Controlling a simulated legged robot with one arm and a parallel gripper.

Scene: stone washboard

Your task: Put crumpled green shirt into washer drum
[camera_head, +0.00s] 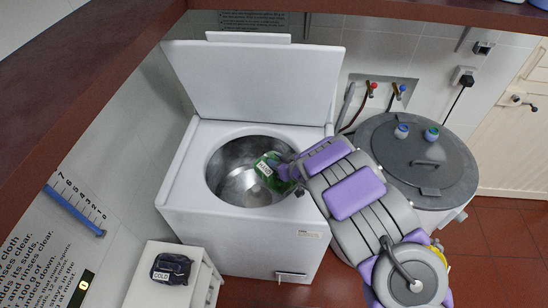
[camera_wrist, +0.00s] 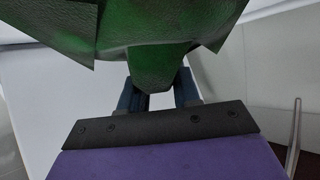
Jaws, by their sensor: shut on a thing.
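The crumpled green shirt (camera_head: 266,168) hangs from my gripper (camera_head: 287,172) at the right side of the drum opening in the head view. In the wrist view the green shirt (camera_wrist: 135,25) fills the top, and its lower fold sits between the fingers of my gripper (camera_wrist: 160,88). My gripper is shut on it. The white top-loading washer has its lid (camera_head: 255,85) raised at the back. Its round metal drum (camera_head: 228,172) is open below. I cannot tell how far the shirt reaches below the rim.
A dark folded cloth labelled COLD (camera_head: 171,269) lies on a white stand (camera_head: 150,295) at front left. A grey lidded tub (camera_head: 400,150) stands right of the washer. Red and blue taps are on the wall behind. A brown ledge (camera_head: 75,105) runs along the left.

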